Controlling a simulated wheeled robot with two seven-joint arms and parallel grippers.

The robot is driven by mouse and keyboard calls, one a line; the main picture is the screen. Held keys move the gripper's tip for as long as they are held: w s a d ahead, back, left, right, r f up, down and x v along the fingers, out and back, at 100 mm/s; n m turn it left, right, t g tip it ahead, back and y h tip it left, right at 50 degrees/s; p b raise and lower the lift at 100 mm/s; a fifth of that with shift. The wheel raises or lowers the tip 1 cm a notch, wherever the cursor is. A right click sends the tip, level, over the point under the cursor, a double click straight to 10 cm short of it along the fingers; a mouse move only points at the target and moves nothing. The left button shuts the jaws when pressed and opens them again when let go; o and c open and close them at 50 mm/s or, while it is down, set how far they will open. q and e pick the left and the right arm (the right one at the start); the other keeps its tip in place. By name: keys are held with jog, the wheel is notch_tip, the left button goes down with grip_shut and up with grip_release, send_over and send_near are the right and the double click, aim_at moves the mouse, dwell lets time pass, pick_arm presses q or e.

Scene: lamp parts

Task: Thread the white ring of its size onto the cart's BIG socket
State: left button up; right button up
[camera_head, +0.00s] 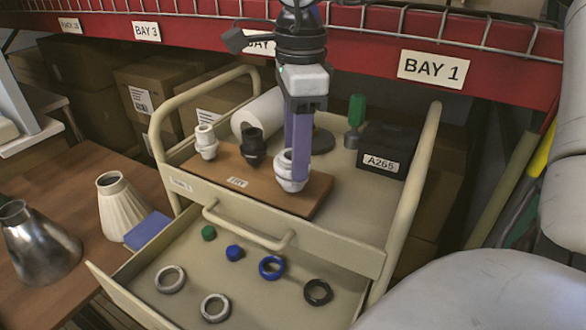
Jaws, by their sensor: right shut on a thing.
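My right gripper (296,168) points straight down with its purple fingers at the large white socket (291,182), the rightmost on the brown board. It is shut on what looks like a white ring (284,157) at the socket's top; the fingers hide part of both, and I cannot tell whether the ring is around the socket or just above it. A smaller white socket (206,142) and a black socket (252,148) stand to its left. Two pale rings (170,279) (214,307) lie in the open drawer. My left gripper is not in view.
The drawer (245,292) also holds a blue ring (271,267), a black ring (318,292) and small green and blue pieces. A white roll, a green-handled tool (356,112) and a black box (388,151) stand on the cart. Cart handles rise at both sides.

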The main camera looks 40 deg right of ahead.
jog(key=shift+s+f, duration=0.15)
jog(key=shift+f, duration=0.2)
jog(key=shift+a+f+m+b, duration=0.1)
jog(key=shift+f+m+b, duration=0.05)
jog(key=shift+m+b, duration=0.35)
jog(key=m+b, duration=0.2)
jog(key=m, duration=0.2)
jog(key=shift+s, duration=0.1)
jog(key=shift+a+m, duration=0.1)
jog(key=shift+m, duration=0.8)
jog(key=shift+b, duration=0.3)
jog(key=m+b, duration=0.1)
jog(key=m, duration=0.2)
jog(key=shift+f, duration=0.1)
jog(key=m+b, duration=0.1)
jog(key=m, duration=0.2)
jog(key=shift+a, duration=0.1)
jog(key=shift+m+b, duration=0.3)
jog(key=shift+m, duration=0.2)
